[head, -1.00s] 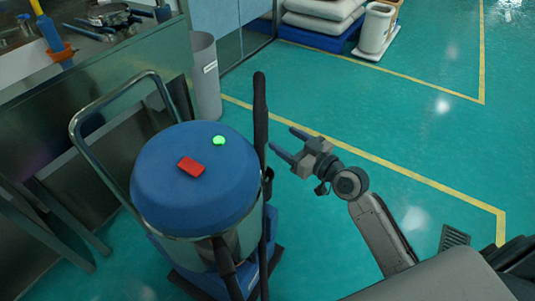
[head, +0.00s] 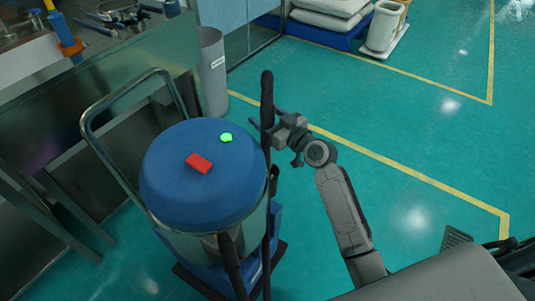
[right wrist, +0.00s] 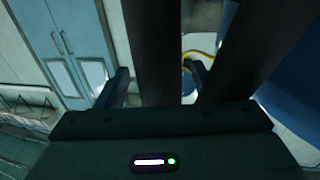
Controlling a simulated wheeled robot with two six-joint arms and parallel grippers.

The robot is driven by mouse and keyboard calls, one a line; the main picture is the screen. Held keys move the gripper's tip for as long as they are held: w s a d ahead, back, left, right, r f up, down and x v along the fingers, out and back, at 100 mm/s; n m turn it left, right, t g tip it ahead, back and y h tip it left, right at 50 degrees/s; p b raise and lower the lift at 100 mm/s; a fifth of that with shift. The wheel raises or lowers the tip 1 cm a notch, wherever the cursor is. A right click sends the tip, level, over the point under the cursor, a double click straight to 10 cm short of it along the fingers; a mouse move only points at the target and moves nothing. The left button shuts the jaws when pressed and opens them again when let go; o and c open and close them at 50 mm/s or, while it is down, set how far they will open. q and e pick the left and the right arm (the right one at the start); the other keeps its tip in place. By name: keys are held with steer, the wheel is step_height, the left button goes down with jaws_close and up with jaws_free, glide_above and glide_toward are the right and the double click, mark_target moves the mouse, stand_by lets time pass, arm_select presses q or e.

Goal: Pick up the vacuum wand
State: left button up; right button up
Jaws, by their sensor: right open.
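The vacuum wand (head: 267,92) is a long black tube standing upright against the right side of a blue-topped vacuum (head: 170,170). My right gripper (head: 266,118) is at the wand's upper part, with a fingertip showing on either side of it. In the right wrist view the gripper (right wrist: 157,82) is open, and a dark tube that looks like the wand (right wrist: 153,45) stands between its fingers. Contact cannot be told. My left gripper is not in view.
A red switch (head: 199,163) and a green button (head: 226,138) are on the vacuum's lid. Its metal handle (head: 130,85) rises at left. A grey bin (head: 213,75) stands behind. A second dark tube (right wrist: 240,45) shows in the wrist view.

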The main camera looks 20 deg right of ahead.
steer(key=c, duration=1.1)
steer(key=shift+o, duration=0.2)
steer(key=shift+r, duration=0.1)
